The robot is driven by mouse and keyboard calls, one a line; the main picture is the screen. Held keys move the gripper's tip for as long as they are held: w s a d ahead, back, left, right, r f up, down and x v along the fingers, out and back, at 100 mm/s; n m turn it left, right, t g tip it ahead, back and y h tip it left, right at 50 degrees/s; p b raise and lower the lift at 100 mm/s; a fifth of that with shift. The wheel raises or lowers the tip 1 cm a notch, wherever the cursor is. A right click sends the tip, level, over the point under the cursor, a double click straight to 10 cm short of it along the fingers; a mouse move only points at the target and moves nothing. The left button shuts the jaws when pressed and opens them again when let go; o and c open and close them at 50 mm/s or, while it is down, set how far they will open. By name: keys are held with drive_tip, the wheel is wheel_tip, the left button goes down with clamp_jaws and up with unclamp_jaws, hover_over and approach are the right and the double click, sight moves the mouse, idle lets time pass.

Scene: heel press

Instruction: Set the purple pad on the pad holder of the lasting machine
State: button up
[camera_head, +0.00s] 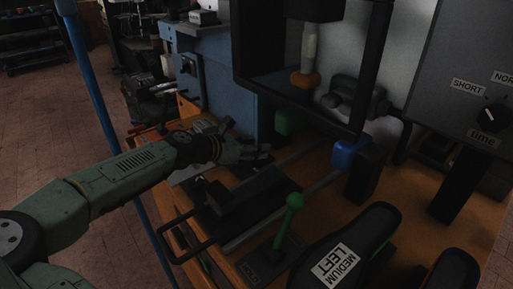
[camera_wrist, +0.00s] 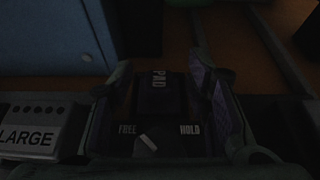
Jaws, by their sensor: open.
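In the wrist view, a dark purple block marked PAD (camera_wrist: 158,98) sits between the spread fingers of my gripper (camera_wrist: 160,74). It rests at a dark panel (camera_wrist: 150,142) with a pale knob between the words FREE and HOLD, which appears to be the pad holder. The fingers stand on both sides of the pad; the dim light hides whether they touch it. In the head view, my gripper (camera_head: 246,140) is open, low over the left part of the lasting machine's bench, by the blue cabinet. The pad cannot be made out there.
A grey block marked LARGE (camera_wrist: 32,132) is left of my gripper. In the head view, a green-knobbed lever (camera_head: 290,222), a black last marked MEDIUM LEFT (camera_head: 350,250) and a blue block (camera_head: 353,154) stand to the right. The dark press frame (camera_head: 374,75) rises behind.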

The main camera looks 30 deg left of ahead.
drive_tip(key=b+v, duration=0.2)
drive_tip(key=v, duration=0.9)
drive_tip(key=shift+f+b, duration=0.15)
drive_tip(key=shift+b, duration=0.2)
drive_tip(key=shift+o, duration=0.3)
